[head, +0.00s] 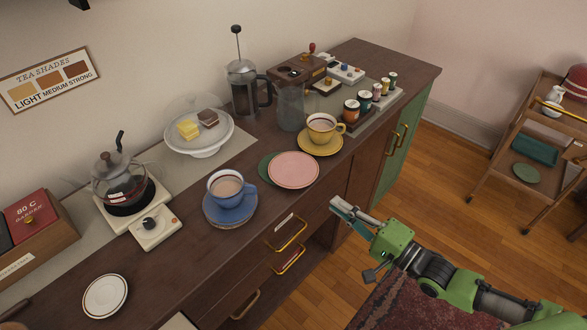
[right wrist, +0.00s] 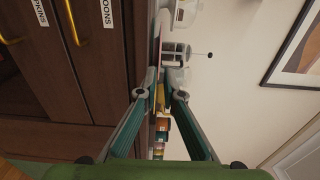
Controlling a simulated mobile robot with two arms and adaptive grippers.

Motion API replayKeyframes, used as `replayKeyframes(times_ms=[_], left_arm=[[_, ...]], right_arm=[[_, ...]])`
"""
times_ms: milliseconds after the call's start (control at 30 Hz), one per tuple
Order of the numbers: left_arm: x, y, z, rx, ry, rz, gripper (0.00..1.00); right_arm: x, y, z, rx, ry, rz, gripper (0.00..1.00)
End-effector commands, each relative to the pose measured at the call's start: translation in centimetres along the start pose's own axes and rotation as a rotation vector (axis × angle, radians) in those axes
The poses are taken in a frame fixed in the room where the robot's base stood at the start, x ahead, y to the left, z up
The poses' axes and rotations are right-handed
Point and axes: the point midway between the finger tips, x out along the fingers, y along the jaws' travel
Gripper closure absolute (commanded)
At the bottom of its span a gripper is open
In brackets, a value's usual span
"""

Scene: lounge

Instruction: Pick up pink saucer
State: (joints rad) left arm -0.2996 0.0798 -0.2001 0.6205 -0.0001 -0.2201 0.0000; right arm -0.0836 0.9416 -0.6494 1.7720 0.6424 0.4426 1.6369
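The pink saucer (head: 293,170) lies flat near the front edge of the dark wooden sideboard (head: 180,262). It overlaps a green saucer (head: 265,167), which shows only as a rim on its left. Nothing stands on the pink saucer. My right gripper (head: 338,206) is in front of the sideboard, to the right of and nearer than the pink saucer, apart from it. In the right wrist view, which is turned sideways, its two fingers (right wrist: 160,94) are spread with nothing gripped. The saucer's thin pink edge (right wrist: 160,43) shows beyond them. My left gripper is not in view.
A blue cup (head: 226,187) on a blue saucer stands left of the pink saucer. A yellow cup (head: 321,127) on a yellow saucer stands behind right. A glass carafe (head: 290,107) is behind. Brass drawer handles (head: 287,232) stick out below the front edge.

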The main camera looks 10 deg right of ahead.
Motion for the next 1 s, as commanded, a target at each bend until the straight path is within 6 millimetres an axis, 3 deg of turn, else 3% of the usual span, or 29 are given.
replayKeyframes(times_ms=[100,367,667,967,1000], left_arm=[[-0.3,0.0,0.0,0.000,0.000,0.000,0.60],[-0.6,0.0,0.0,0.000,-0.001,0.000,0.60],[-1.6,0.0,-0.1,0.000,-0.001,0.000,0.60],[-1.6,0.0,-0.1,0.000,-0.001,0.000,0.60],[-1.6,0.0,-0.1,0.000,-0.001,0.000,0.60]], right_arm=[[1.8,-0.1,-0.1,-0.002,0.001,-0.002,0.92],[3.6,-0.1,-0.1,-0.002,0.001,0.000,0.92],[7.6,-0.1,-0.2,-0.003,0.001,0.000,0.92],[8.2,0.1,-0.2,-0.003,0.001,0.003,0.92],[8.2,0.1,-0.2,-0.003,0.001,0.003,0.98]])
